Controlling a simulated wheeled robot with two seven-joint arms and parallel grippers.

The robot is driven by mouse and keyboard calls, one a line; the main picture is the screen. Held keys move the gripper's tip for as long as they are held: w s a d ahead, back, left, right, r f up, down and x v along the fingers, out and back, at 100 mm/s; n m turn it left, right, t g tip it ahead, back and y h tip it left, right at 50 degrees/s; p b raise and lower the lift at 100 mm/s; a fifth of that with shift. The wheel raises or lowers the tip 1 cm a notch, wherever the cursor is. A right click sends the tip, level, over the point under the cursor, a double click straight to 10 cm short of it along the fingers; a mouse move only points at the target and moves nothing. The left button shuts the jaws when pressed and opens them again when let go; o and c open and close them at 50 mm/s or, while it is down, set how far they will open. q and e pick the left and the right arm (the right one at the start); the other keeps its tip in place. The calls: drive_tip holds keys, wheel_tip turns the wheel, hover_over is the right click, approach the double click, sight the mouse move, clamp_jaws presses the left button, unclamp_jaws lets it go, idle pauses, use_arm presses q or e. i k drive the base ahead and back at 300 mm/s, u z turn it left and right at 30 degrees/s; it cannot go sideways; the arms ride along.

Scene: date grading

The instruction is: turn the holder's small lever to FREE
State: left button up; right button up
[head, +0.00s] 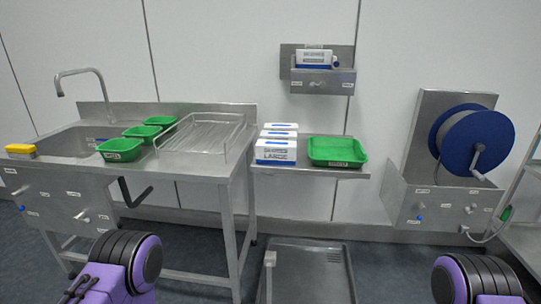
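A grey metal wall holder (302,76) hangs at the upper middle, with a white and blue box (314,58) in it. Its front carries small labels and a small pale knob or lever (345,84) at the right. The label words are too small to read, so I cannot tell which position it is in. Neither gripper shows; only purple and black parts of my arms are at the bottom left and bottom right, well away from the holder.
A steel sink table (200,165) with green trays (120,150) and a wire rack stands left. A shelf below the holder bears white boxes (276,152) and a green tray (337,151). A blue reel (450,140) with a crank is at right. A grey floor platform (315,270) lies in front.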

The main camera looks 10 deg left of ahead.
sight(322, 85)
drive_tip(key=u, duration=0.5)
drive_tip(key=i, duration=1.2)
drive_tip(key=z, duration=0.4)
